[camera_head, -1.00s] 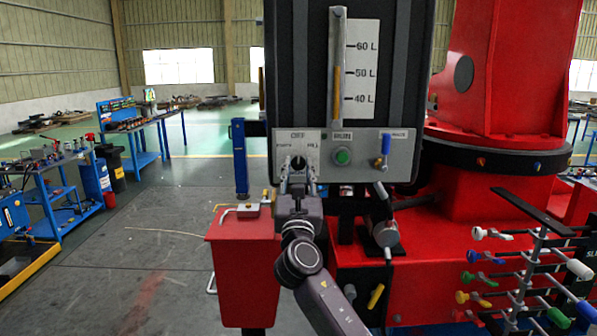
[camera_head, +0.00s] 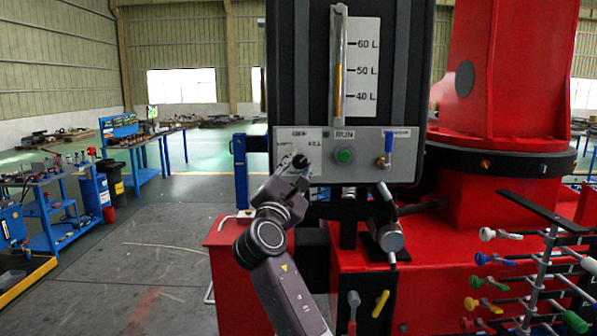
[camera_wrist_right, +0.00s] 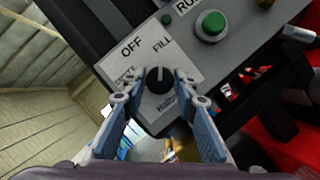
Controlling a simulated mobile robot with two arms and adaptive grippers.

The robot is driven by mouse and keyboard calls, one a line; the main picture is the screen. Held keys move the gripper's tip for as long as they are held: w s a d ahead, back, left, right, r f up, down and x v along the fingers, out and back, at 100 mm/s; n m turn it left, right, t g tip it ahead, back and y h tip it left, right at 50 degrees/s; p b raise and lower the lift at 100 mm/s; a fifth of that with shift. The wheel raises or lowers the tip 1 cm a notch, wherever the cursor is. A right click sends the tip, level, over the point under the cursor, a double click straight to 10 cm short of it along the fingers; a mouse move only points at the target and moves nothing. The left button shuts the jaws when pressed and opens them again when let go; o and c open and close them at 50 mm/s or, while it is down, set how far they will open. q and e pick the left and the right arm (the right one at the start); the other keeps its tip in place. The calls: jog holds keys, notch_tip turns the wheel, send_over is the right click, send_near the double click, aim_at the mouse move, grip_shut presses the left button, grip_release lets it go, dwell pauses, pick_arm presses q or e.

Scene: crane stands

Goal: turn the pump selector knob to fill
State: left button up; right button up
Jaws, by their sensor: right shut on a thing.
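The black selector knob (camera_head: 299,161) sits on the light grey control panel (camera_head: 365,165) below the level gauge. In the right wrist view the knob (camera_wrist_right: 160,80) is close up, with OFF and FILL printed above it and a third label partly hidden at left. Its white mark points up towards FILL. My right gripper (camera_head: 295,166) reaches it from below, tilted to the right. In the wrist view its two fingers (camera_wrist_right: 160,86) are on either side of the knob, shut on it. My left gripper is not in view.
A green RUN button (camera_head: 344,155) and a blue-handled valve (camera_head: 388,147) are right of the knob. A red box (camera_head: 228,262) stands below left. A rack of coloured handles (camera_head: 540,270) is at lower right. Floor at left is open.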

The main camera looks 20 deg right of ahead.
jog(key=shift+m, duration=0.4)
jog(key=o, duration=1.1)
jog(key=v, duration=1.2)
